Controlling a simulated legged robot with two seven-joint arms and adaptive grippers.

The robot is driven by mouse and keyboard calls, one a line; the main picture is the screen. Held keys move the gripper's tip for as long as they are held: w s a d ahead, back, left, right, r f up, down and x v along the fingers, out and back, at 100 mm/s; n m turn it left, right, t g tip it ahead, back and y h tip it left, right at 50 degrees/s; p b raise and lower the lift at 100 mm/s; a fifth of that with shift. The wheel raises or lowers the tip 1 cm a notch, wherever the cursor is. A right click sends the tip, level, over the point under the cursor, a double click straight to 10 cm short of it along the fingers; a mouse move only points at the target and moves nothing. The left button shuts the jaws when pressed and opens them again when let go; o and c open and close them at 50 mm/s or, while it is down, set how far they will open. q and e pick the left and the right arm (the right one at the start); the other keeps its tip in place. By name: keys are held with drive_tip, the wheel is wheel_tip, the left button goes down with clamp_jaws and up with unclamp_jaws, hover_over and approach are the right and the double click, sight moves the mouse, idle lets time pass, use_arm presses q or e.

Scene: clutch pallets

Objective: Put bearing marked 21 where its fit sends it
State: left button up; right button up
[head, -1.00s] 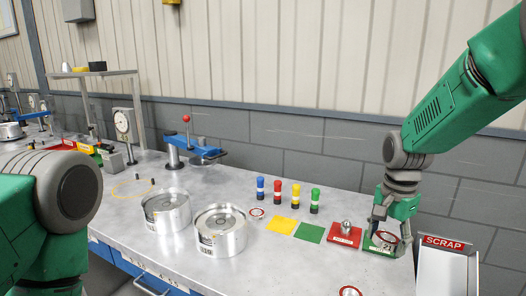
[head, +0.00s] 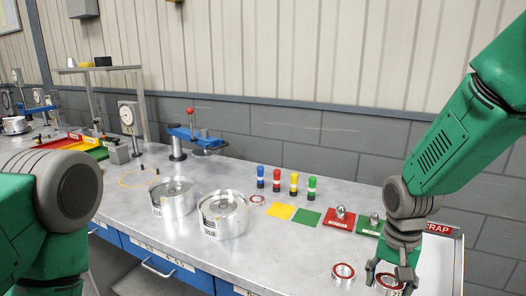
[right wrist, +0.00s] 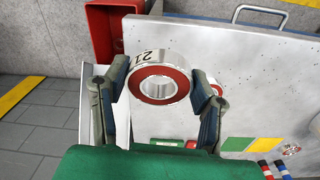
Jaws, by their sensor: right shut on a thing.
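The bearing marked 21 (head: 386,283) is a silver ring with a red face. My right gripper (head: 393,279) is shut on it near the front right edge of the workbench; its height above the top is unclear. In the right wrist view the bearing (right wrist: 160,57) sits between both fingers (right wrist: 161,86), its mark showing on the rim. A red mat (head: 337,224) and a green mat (head: 366,230), each with a metal plug gauge, lie behind the gripper. Of my left arm only links show; its gripper is out of view.
Another red-faced bearing (head: 343,271) lies left of my right gripper. A red SCRAP sign (head: 438,229) tops a container at the right. Two silver housings (head: 172,199) (head: 222,216) stand mid-bench. Yellow (head: 281,211) and green (head: 307,217) squares lie flat. Coloured trays (head: 78,145) are far left.

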drive_tip(key=s+a+f+n, duration=0.2)
drive_tip(key=s+f+n, duration=0.2)
drive_tip(key=s+n, duration=0.45)
wheel_tip(320, 180, down, 9)
drive_tip(key=s+m+b, duration=0.1)
drive_tip(key=b, duration=0.7)
drive_tip(key=shift+s+a+m+b, duration=0.2)
drive_tip(key=shift+m+b, duration=0.15)
drive_tip(key=shift+b, duration=0.05)
